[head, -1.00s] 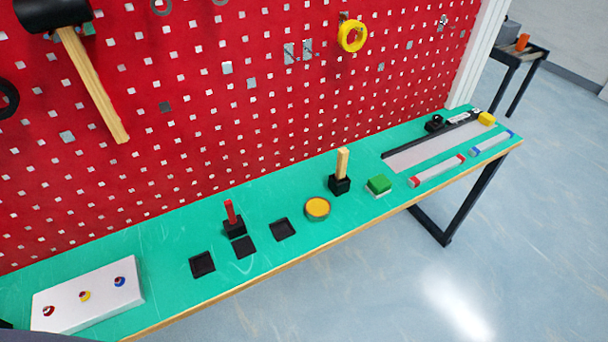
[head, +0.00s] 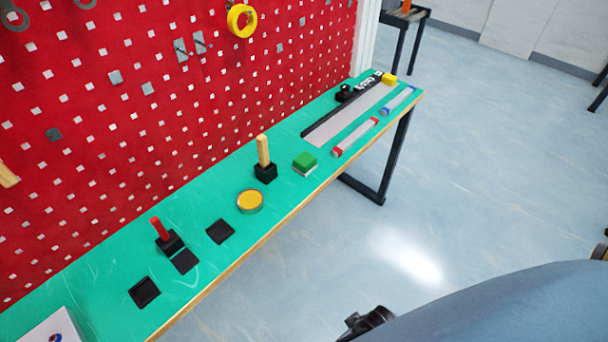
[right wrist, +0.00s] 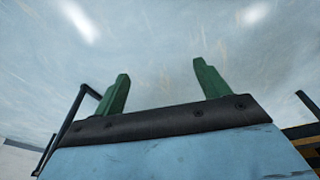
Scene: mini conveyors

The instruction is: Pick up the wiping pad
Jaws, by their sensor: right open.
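Only pale floor lies beyond the fingers there, away from the pad. My right arm fills the lower right of the head view, off the bench front. My left gripper is not in view.
The narrow green bench (head: 90,290) runs along a red pegboard (head: 130,110). Near the pad are a round orange-topped tin (head: 250,201), the black stick holder (head: 265,172) and a grey conveyor strip (head: 345,120). Black square trays (head: 144,292) lie at lower left. The floor in front is open.

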